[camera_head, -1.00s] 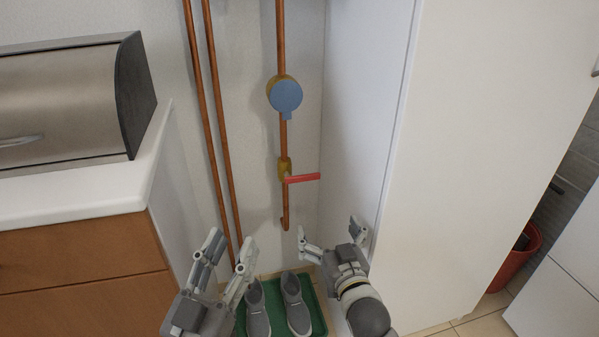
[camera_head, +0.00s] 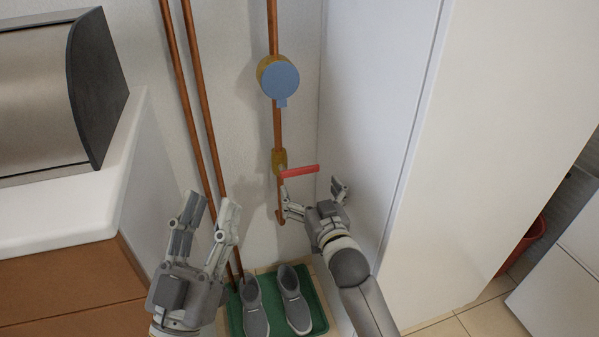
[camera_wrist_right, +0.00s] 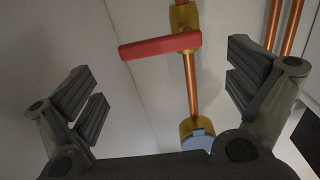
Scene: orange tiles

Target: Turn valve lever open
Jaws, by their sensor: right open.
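The red valve lever (camera_head: 300,171) sticks out sideways to the right from the brass valve body (camera_head: 279,160) on a copper pipe. My right gripper (camera_head: 311,190) is open and empty, just below the lever in the head view, one finger on each side. In the right wrist view, the lever (camera_wrist_right: 160,47) lies across the space between the spread fingers (camera_wrist_right: 165,82), ahead of them; I see no contact. The valve body (camera_wrist_right: 185,17) shows at the top there. My left gripper (camera_head: 211,207) is open and empty, left of the valve.
A blue round gauge (camera_head: 280,80) sits on the pipe above the valve. Two copper pipes (camera_head: 190,90) run down the wall at left. A white cabinet side (camera_head: 375,110) stands close to the right. Grey shoes (camera_head: 254,305) stand in a green tray (camera_head: 318,309) below. A counter (camera_head: 85,215) is at left.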

